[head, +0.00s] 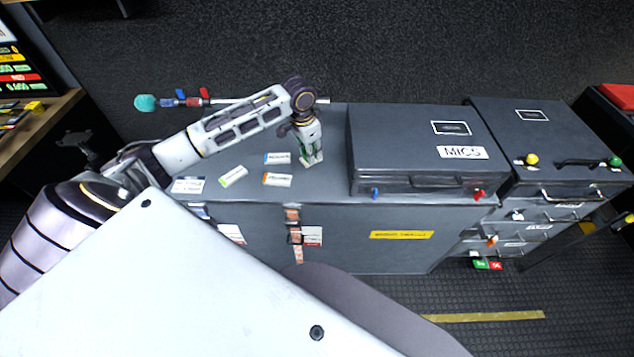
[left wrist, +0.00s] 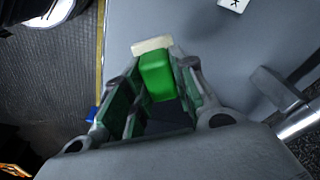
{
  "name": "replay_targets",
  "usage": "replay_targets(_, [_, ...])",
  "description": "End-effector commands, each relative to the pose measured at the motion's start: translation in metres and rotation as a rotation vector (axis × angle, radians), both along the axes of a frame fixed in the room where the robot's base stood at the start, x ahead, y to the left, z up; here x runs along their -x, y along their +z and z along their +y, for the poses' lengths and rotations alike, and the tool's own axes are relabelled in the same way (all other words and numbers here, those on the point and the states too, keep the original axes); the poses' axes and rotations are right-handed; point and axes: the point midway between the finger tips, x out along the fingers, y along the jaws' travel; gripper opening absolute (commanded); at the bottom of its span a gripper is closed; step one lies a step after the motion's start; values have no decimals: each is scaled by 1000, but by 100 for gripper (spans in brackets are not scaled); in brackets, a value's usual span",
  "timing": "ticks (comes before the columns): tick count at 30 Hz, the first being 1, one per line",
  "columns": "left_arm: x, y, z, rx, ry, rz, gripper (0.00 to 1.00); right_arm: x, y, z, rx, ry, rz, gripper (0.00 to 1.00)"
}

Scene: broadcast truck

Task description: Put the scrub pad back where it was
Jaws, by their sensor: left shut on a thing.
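The scrub pad (left wrist: 157,76) is a green block with a cream strip along its far end. My left gripper (head: 311,158) is shut on it, with one finger on each side, as the left wrist view shows. In the head view the gripper points down at the top of the long grey case (head: 330,180), just left of the MICS case. Only a little green shows between the fingers there. I cannot tell whether the pad touches the case top. My right gripper is not in view.
Several small white cells (head: 277,180) lie left of the gripper. The MICS case (head: 405,145) stands close on the right, with a grey drawer unit (head: 545,150) beyond it. A pole with a teal end (head: 146,103) runs along the back edge.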

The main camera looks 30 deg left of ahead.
Motion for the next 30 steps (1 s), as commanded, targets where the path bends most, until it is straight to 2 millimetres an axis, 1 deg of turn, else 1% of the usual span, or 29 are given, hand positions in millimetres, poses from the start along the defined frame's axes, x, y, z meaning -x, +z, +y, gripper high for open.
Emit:
replay_targets(12, [-2, -3, -18, 3, -349, 0, 7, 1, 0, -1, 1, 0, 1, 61])
replay_targets(18, [-4, -2, -20, 1, -497, 0, 7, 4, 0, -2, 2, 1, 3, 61])
replay_targets(24, [-4, -2, -21, 1, -591, 0, 7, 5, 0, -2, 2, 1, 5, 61])
replay_targets(30, [-4, -2, -21, 1, -620, 1, 7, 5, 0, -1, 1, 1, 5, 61])
